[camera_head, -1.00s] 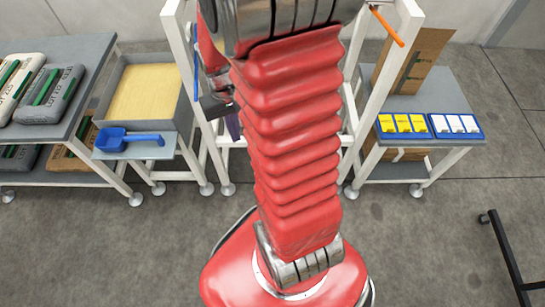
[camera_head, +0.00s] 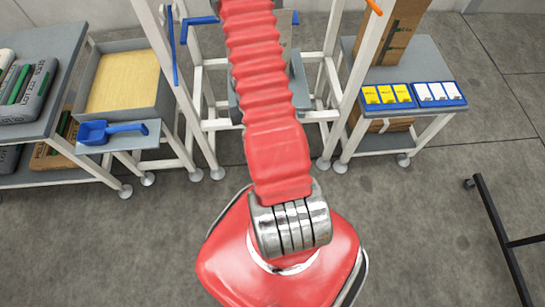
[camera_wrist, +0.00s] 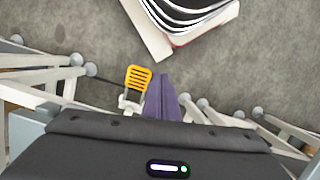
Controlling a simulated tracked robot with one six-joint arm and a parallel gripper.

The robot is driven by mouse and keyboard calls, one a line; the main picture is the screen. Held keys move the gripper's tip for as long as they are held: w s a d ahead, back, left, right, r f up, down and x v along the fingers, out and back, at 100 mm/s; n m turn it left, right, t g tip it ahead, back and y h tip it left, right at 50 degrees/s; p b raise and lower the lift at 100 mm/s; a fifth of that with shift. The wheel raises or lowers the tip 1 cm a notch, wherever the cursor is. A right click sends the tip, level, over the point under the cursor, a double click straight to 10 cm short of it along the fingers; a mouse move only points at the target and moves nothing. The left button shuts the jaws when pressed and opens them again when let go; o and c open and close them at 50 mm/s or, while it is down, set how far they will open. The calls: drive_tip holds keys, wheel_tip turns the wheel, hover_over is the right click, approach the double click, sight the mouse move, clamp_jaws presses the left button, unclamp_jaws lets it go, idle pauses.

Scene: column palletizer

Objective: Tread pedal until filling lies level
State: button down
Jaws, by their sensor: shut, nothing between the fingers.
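The orange-yellow slotted pedal (camera_wrist: 138,77) shows in the wrist view, on a pale mount low between white frame legs. My gripper (camera_wrist: 160,82) is shut and empty, its purple fingers just right of the pedal in that view. I cannot tell whether they touch it. In the head view my red arm hides the gripper and the pedal. A grey bin at the left (camera_head: 88,82) holds pale yellow granular filling (camera_head: 128,80) whose surface looks fairly even. A grey part (camera_head: 299,85) of the white-framed station shows behind my arm; its inside is hidden.
White frame posts (camera_head: 347,75) stand on both sides of my arm. A blue scoop (camera_head: 98,132) lies on a small shelf at the left. Yellow and white cards in blue trays (camera_head: 414,95) lie on the right table (camera_head: 428,75). A black floor frame (camera_head: 492,225) stands at far right.

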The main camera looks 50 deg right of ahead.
drive_tip(key=s+d+f+m+t, duration=0.1)
drive_tip(key=s+d+f, duration=0.15)
drive_tip(key=f, duration=0.95)
drive_tip(key=s+d+f+m, duration=0.1)
drive_tip(key=s+f, duration=0.3)
drive_tip(key=f, duration=0.9)
drive_tip(key=w+d+f+t+h, duration=0.2)
drive_tip(key=w+d+f+h, duration=0.1)
drive_tip(key=d, duration=0.3)
drive_tip(key=shift+w+d+f, duration=0.25)
drive_tip(key=shift+w+f, duration=0.25)
drive_tip(key=shift+w, duration=0.3)
drive_tip(key=shift+f, duration=0.1)
drive_tip(key=shift+w+d+f, duration=0.15)
drive_tip(key=shift+d+f, duration=0.05)
drive_tip(key=shift+f, duration=1.45)
drive_tip(key=shift+w+d+f, duration=0.15)
drive_tip(key=shift+w+f, duration=0.05)
drive_tip(key=shift+f, duration=1.5)
drive_tip(key=shift+w+d+f, duration=0.15)
drive_tip(key=shift+d+f, duration=0.05)
drive_tip(key=shift+f, duration=1.45)
drive_tip(key=shift+s+a+f, duration=0.2)
drive_tip(key=shift+f, duration=0.7)
drive_tip(key=shift+s+a+f, duration=0.15)
drive_tip(key=shift+f, duration=0.7)
drive_tip(key=shift+a, duration=0.1)
